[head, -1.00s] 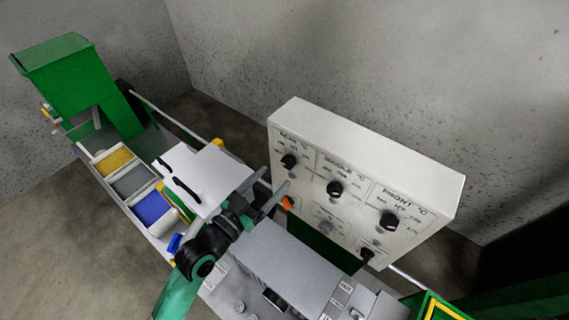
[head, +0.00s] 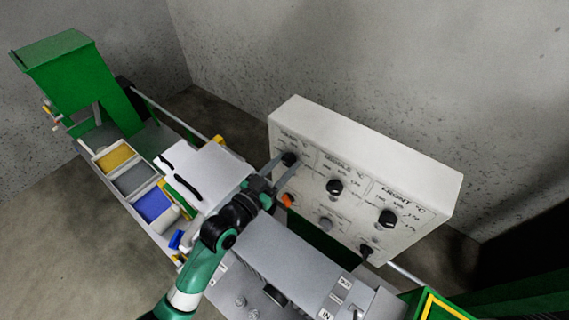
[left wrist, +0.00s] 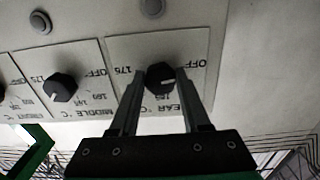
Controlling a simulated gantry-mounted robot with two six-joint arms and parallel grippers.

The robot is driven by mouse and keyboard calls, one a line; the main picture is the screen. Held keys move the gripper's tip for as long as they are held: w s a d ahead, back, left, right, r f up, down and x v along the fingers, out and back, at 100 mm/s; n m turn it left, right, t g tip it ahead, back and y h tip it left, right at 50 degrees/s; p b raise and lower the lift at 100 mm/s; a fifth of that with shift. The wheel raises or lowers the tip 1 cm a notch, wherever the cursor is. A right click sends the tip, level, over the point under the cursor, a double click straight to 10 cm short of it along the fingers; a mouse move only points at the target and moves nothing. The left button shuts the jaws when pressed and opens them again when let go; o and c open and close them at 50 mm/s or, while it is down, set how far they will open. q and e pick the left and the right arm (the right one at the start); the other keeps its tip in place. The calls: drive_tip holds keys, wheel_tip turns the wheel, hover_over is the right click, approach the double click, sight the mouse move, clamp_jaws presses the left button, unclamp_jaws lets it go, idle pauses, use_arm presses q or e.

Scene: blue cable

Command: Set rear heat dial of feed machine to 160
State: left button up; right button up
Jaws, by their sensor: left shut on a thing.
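The white control panel (head: 420,185) of the feed machine carries a top row of black dials. The rear heat dial (head: 289,159) is at the panel's left end in the head view. In the left wrist view the rear dial (left wrist: 160,77) sits under "OFF" and "175" marks, with "160" printed near it. My left gripper (head: 287,168) reaches up to the panel, its two fingers on either side of this dial and shut on it. The fingertips (left wrist: 157,84) hide parts of the dial's sides. The right gripper is not in view.
The middle dial (head: 334,187) and front dial (head: 388,218) are to the right on the panel. An orange part (head: 287,200) lies just below my left gripper. A grey machine housing (head: 280,255) stands beneath the arm. A green hopper (head: 65,70) is at the far left.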

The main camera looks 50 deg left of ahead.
use_arm(q)
clamp_jaws()
drive_tip(key=m+b, duration=0.2)
drive_tip(key=m, duration=0.1)
drive_tip(key=shift+f+m, duration=0.1)
drive_tip(key=shift+m, duration=0.2)
drive_tip(key=m+b, duration=0.1)
drive_tip(key=m, duration=0.2)
drive_tip(key=shift+a, duration=0.1)
drive_tip(key=shift+m+b, duration=0.65)
drive_tip(key=shift+m, duration=0.85)
drive_tip(key=o, duration=1.1)
unclamp_jaws()
